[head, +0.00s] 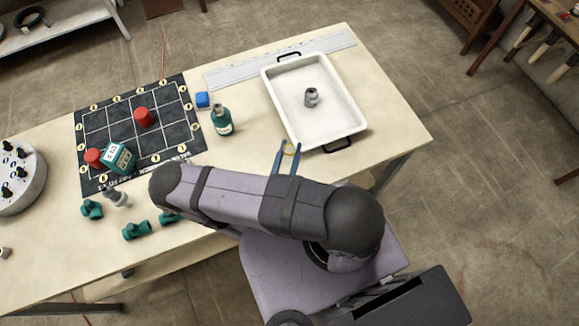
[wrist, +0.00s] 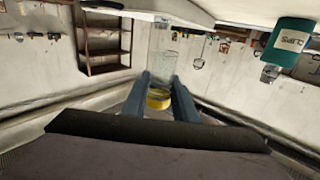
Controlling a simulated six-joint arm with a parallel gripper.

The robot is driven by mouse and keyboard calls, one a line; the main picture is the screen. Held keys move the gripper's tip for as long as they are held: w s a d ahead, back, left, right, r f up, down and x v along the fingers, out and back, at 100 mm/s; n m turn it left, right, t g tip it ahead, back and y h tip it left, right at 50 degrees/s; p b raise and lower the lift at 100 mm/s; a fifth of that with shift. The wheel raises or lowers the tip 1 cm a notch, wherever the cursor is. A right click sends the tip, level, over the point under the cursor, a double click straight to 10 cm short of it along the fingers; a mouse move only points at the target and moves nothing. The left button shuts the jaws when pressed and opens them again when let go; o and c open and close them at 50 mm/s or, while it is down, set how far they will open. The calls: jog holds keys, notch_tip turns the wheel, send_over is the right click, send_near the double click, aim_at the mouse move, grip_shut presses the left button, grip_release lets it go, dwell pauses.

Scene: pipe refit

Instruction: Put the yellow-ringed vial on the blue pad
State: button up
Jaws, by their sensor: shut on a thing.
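My gripper (head: 287,158) is above the table's near edge, just left of the white tray's near end. In the wrist view its two blue fingers (wrist: 159,98) are shut on a clear glass vial (wrist: 163,55) with a yellow ring (wrist: 158,99). The ring sits between the fingertips, and the clear part reaches beyond them. In the head view only a small yellowish bit of the vial (head: 290,149) shows between the fingers.
The white tray (head: 345,120) holds a grey fitting (head: 311,97). A teal bottle (head: 221,122) stands left of my gripper. The black mat (head: 172,112) carries red pieces and a teal box (head: 118,157). Teal pipe fittings (head: 136,230) lie near the front edge. A ruler (head: 280,62) lies behind.

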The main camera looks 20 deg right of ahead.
aim_at(290, 164)
jog(key=shift+f+b, duration=3.2)
jog(key=shift+f, duration=1)
jog(key=shift+f, duration=0.25)
jog(key=o, duration=1)
jog(key=shift+r, duration=0.1)
jog(key=shift+a, duration=0.1)
jog(key=shift+v, duration=1.05)
jog(key=shift+f+b+v, duration=0.2)
jog(key=shift+b+v, duration=0.3)
jog(key=shift+v, duration=1.05)
jog(key=shift+o, duration=0.6)
jog(key=shift+v, duration=1)
